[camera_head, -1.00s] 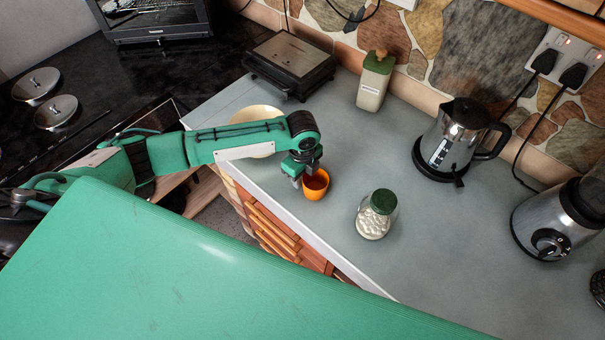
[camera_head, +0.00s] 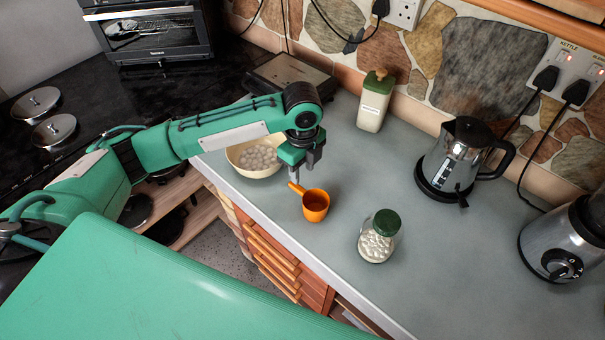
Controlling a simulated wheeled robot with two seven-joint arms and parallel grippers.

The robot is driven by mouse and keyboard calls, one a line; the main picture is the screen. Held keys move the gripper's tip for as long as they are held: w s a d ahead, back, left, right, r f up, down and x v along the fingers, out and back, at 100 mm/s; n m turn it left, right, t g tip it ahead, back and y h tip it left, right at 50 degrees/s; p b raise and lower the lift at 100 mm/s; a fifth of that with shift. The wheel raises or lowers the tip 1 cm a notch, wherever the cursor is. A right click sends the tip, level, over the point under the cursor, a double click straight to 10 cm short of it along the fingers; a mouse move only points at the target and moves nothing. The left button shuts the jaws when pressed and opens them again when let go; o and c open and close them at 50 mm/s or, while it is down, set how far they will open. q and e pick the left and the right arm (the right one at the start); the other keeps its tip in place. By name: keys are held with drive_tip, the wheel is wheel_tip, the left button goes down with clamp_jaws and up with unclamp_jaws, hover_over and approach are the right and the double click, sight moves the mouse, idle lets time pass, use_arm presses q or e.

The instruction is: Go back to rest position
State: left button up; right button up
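My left gripper (camera_head: 300,172) hangs over the grey counter, fingers pointing down. It is above and behind the orange cup (camera_head: 316,206), apart from it. I cannot tell how far apart its fingers are, but nothing shows between them. The orange cup stands upright on the counter, its handle pointing up and left toward the gripper. My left forearm (camera_head: 220,132) reaches in from the left and covers part of a cream bowl (camera_head: 236,158) holding several pale round things. My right gripper is not in view.
A glass jar with green lid (camera_head: 379,236) stands right of the cup. A green-topped bottle (camera_head: 373,102), a kettle (camera_head: 462,160) and a blender (camera_head: 562,240) stand further back and right. A dark flat grill (camera_head: 288,76) sits behind my arm. The counter (camera_head: 450,270) is clear in front.

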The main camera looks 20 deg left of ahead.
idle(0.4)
use_arm(q)
drive_tip(key=s+d+f+n+h, duration=0.1)
drive_tip(key=s+d+f+n, duration=0.1)
drive_tip(key=s, duration=0.1)
drive_tip(key=s+d+f+n+t+h, duration=0.1)
drive_tip(key=s+d+f+n, duration=0.1)
drive_tip(key=s+d+n, duration=0.1)
drive_tip(key=s+d+f+n+t+h, duration=0.1)
drive_tip(key=s+d+f+n, duration=0.1)
drive_tip(key=s+d, duration=0.1)
drive_tip(key=shift+s+d+h, duration=0.15)
drive_tip(key=shift+s+h, duration=0.15)
drive_tip(key=shift+s, duration=0.45)
drive_tip(key=s+a+f+n+t+y, duration=0.2)
drive_tip(key=s+a+f+n+y, duration=0.15)
drive_tip(key=s+a+n, duration=1)
wheel_tip(320, 180, down, 30)
drive_tip(key=d+r+g, duration=0.1)
drive_tip(key=g, duration=0.1)
drive_tip(key=s+a+f+g+b, duration=0.1)
drive_tip(key=s+a+f, duration=0.2)
drive_tip(key=s+f, duration=1.7)
wheel_tip(320, 180, down, 3)
drive_tip(key=shift+a+r+m, duration=0.1)
drive_tip(key=shift+a+m, duration=0.05)
drive_tip(key=shift+m, duration=0.3)
